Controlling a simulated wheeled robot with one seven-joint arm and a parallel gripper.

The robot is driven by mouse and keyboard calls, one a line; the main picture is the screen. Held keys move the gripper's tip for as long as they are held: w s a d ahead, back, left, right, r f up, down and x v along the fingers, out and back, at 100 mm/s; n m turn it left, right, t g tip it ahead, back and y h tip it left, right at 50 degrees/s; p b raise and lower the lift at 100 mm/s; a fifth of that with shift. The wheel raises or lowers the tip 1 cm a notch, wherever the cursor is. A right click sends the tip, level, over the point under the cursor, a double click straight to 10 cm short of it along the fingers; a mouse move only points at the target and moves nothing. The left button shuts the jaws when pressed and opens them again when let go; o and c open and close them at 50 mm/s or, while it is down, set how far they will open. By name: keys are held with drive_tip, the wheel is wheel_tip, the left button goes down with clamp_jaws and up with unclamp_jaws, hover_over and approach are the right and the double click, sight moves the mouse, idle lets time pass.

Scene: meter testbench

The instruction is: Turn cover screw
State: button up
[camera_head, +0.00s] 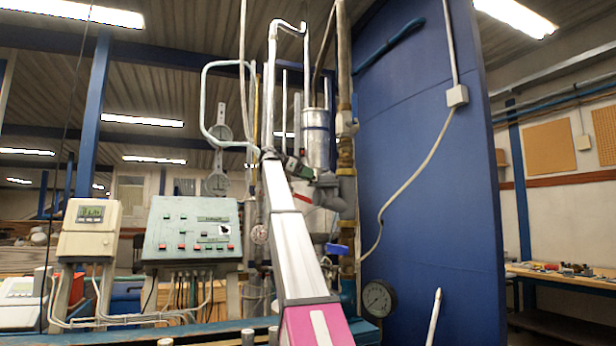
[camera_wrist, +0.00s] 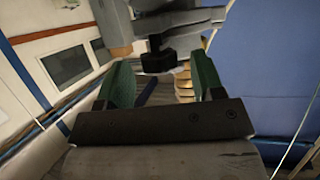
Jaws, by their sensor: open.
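My gripper (camera_wrist: 164,80) shows in the wrist view with its two green fingers wide apart and nothing gripped. A dark, knob-like part (camera_wrist: 158,60) under a grey pipe fitting (camera_wrist: 178,22) lies beyond and between the fingers, apparently not touching them. I cannot tell whether this part is the cover screw. In the head view my gripper (camera_head: 300,168) is small, at the end of my arm, beside a grey fitting (camera_head: 335,190) under a metal cylinder (camera_head: 316,138). No cover screw can be made out clearly there.
Vertical pipes (camera_head: 345,90) and a red-handled valve (camera_head: 302,198) crowd close around the gripper. A blue panel (camera_head: 430,180) stands to the right. A control box (camera_head: 192,230) and a meter display box (camera_head: 90,228) stand to the left. A pressure gauge (camera_head: 378,299) is low on the right.

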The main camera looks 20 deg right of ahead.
drive_tip(key=v, duration=1)
drive_tip(key=shift+a, duration=0.3)
